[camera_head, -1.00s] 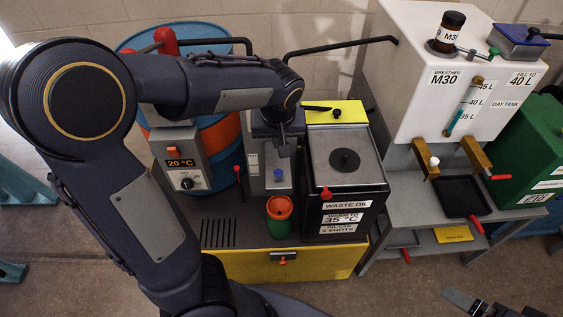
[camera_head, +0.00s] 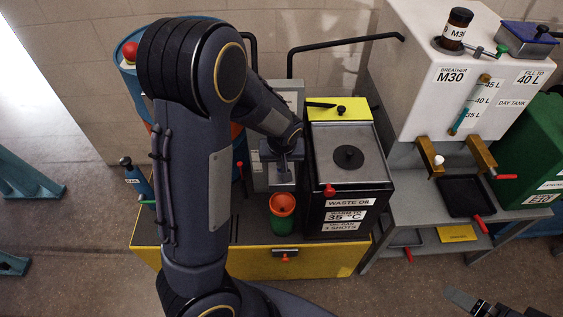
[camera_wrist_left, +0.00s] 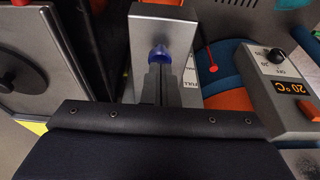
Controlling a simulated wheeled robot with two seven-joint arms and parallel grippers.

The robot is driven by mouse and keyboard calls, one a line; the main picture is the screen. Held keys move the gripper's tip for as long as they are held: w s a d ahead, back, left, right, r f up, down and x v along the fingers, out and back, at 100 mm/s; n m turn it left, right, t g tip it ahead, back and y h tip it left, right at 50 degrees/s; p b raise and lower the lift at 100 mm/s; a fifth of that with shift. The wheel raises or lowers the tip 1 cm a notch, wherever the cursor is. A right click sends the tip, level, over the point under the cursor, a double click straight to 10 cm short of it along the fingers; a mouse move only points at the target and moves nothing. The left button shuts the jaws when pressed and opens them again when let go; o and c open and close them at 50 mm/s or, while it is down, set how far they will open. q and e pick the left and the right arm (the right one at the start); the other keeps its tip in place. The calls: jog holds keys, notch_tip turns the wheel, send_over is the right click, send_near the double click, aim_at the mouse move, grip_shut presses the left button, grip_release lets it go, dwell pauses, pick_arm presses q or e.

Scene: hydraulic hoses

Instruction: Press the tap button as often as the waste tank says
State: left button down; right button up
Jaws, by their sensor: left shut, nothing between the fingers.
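The blue tap button (camera_wrist_left: 160,53) sits on a grey tap housing (camera_wrist_left: 181,28) in the left wrist view. My left gripper (camera_wrist_left: 159,70) is shut and empty, its fingertips in front of the button; I cannot tell whether they touch it. In the head view my left gripper (camera_head: 284,172) hides the button. An orange funnel on a green can (camera_head: 283,226) stands below the tap. The black waste tank (camera_head: 346,190) is right of it, labelled WASTE OIL and 35 °C, with a small line ending in SHOTS whose number is hard to read. My right gripper (camera_head: 474,305) shows only partly.
The heater box (camera_wrist_left: 284,88) reads 20 °C beside a blue and orange drum. A white day tank (camera_head: 440,95) on a grey stand is at the right, with a black tray (camera_head: 466,196) below. A yellow-fronted bench (camera_head: 325,262) carries the tap and waste tank.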

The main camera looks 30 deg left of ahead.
pick_arm(q)
jog(key=shift+f, duration=0.2)
notch_tip(320, 180, down, 2)
jog(key=shift+b, duration=1.15)
jog(key=shift+s+r, duration=0.1)
pick_arm(e)
notch_tip(320, 180, down, 2)
pick_arm(q)
jog(key=shift+r+p, duration=0.3)
jog(key=shift+p, duration=0.1)
notch_tip(320, 180, up, 5)
jog(key=p, duration=0.3)
jog(key=shift+f, duration=0.1)
jog(key=v, duration=0.8)
jog(key=shift+d+r, duration=0.2)
jog(key=shift+r, duration=0.15)
pick_arm(e)
jog(key=v, duration=0.3)
jog(key=shift+w+r, duration=0.25)
jog(key=shift+r, duration=0.15)
pick_arm(q)
jog(key=shift+s, duration=0.15)
